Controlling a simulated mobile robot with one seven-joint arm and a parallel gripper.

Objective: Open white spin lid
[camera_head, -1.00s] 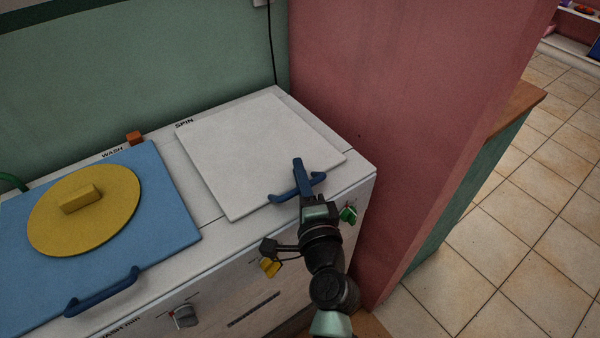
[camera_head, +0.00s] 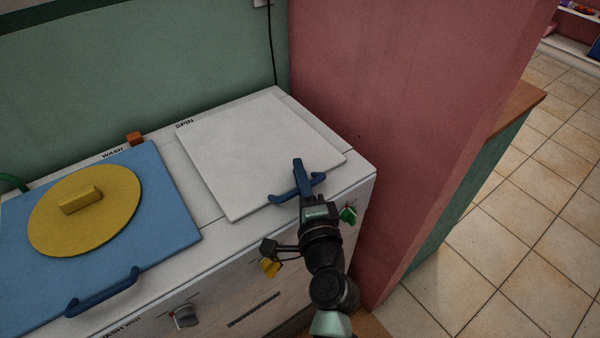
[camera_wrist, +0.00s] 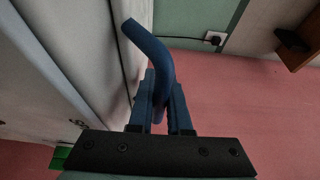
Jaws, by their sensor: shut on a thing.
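The white spin lid (camera_head: 255,150) lies flat and closed on the right part of the white machine, beside the printed word SPIN. Its blue handle (camera_head: 280,197) runs along the lid's front edge. My gripper (camera_head: 300,172) is at the handle, right of its middle, coming from the front. In the wrist view, the fingers of my gripper (camera_wrist: 161,105) are shut on the curved blue handle (camera_wrist: 150,45). The part of the handle between the fingers is partly hidden.
A blue wash lid (camera_head: 165,190) with a round yellow cover (camera_head: 84,211) and its own blue handle (camera_head: 102,291) is at left. Knobs, one green (camera_head: 348,215) and one yellow (camera_head: 270,267), sit on the front near my arm. A pink wall (camera_head: 390,110) stands close at right.

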